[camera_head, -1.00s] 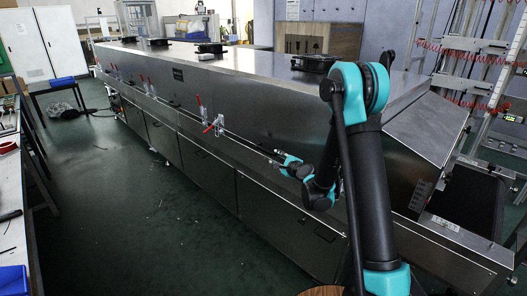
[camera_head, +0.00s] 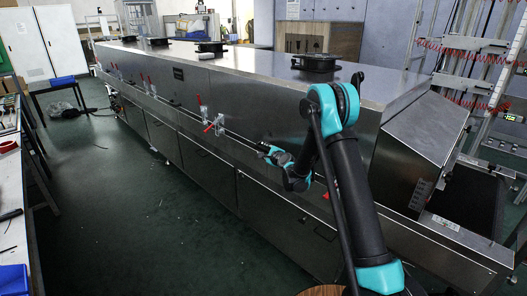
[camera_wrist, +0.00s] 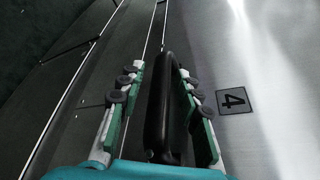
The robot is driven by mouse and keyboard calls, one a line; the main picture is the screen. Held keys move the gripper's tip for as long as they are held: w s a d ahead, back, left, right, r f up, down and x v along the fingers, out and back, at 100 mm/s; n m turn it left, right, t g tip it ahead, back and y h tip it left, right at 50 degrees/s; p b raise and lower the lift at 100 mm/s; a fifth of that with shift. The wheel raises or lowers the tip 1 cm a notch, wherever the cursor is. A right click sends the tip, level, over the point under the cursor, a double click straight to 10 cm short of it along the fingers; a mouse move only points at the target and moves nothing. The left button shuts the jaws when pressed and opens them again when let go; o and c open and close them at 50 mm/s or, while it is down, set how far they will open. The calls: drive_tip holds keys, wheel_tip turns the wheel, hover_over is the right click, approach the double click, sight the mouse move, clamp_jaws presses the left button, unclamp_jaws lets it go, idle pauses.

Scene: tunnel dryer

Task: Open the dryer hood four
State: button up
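The dryer (camera_head: 262,100) is a long grey metal housing across the middle of the head view. In the wrist view a smooth metal panel, hood four (camera_wrist: 270,85), bears a dark label with "4" (camera_wrist: 233,100). A black bar handle (camera_wrist: 163,110) lies along the panel's edge. My gripper (camera_wrist: 160,70) is open, its two green fingers with grey pads on either side of the handle. A gap shows between handle and fingers, and I cannot tell how deep the handle sits. In the head view my gripper (camera_head: 265,148) is at the dryer's front side; the handle is hidden there.
Red-handled clamps (camera_head: 215,123) sit on the dryer's front to the left of my gripper. Black fan units (camera_head: 315,66) stand on its top. A workbench (camera_head: 12,190) is at the far left. The green floor (camera_head: 120,200) between is clear.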

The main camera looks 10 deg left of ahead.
clamp_jaws()
idle(0.3)
drive_tip(key=shift+r, duration=0.1)
